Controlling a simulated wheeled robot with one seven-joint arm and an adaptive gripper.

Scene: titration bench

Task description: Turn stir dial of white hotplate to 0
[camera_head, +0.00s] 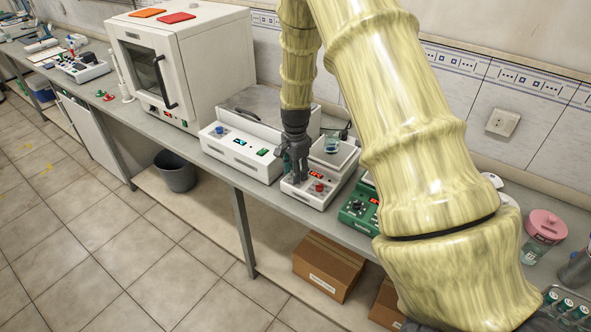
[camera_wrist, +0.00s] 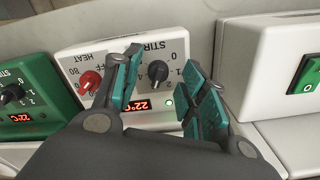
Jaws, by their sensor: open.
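My gripper (camera_head: 296,180) points down over the panel. In the wrist view my gripper (camera_wrist: 160,80) is open, with one teal-padded finger on each side of the black stir dial. The dial shows in the gap between the fingers; I cannot tell whether they touch it. One finger covers part of the panel between the two dials.
A green hotplate (camera_head: 358,212) stands close on the right, and a white device (camera_head: 240,155) with a green switch on the left. A large white oven (camera_head: 180,60) stands further left. The floor before the bench is clear.

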